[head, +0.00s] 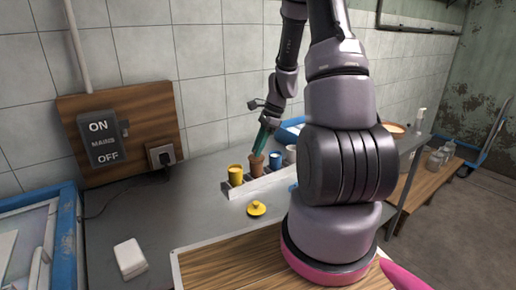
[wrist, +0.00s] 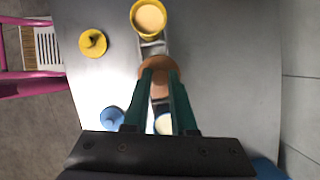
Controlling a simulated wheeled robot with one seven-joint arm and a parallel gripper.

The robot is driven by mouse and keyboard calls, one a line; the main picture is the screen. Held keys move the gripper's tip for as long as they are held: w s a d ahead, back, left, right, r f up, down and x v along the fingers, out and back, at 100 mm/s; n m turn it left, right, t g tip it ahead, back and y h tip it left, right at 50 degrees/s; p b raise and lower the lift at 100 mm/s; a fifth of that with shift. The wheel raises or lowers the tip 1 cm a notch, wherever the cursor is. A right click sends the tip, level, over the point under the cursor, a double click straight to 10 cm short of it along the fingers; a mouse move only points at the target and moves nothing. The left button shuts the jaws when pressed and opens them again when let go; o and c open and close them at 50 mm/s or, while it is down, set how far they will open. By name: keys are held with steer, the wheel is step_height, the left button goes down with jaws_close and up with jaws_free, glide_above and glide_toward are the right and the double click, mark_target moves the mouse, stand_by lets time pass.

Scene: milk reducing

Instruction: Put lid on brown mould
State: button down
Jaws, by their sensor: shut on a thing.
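The brown mould (head: 257,170) stands in the pale rack on the counter, between the yellow and blue moulds. My gripper (head: 266,140) points down at it with green fingers. In the wrist view the fingers (wrist: 160,80) are shut on a round brown piece (wrist: 157,64), which looks like the brown lid. It lies over or right at the mould's top and covers its opening. I cannot tell whether it is fully seated.
The yellow mould (wrist: 149,18) is open, with pale filling. The blue mould (head: 275,160) is on the other side. A yellow lid (head: 256,209) and a blue lid (wrist: 112,118) lie on the counter. A white block (head: 130,258) lies front left.

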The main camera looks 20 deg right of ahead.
stand_by(0.3)
steer(key=shift+c, duration=0.8)
jaws_free()
steer(key=shift+r, duration=3.5)
jaws_close()
steer(key=shift+f, duration=0.15)
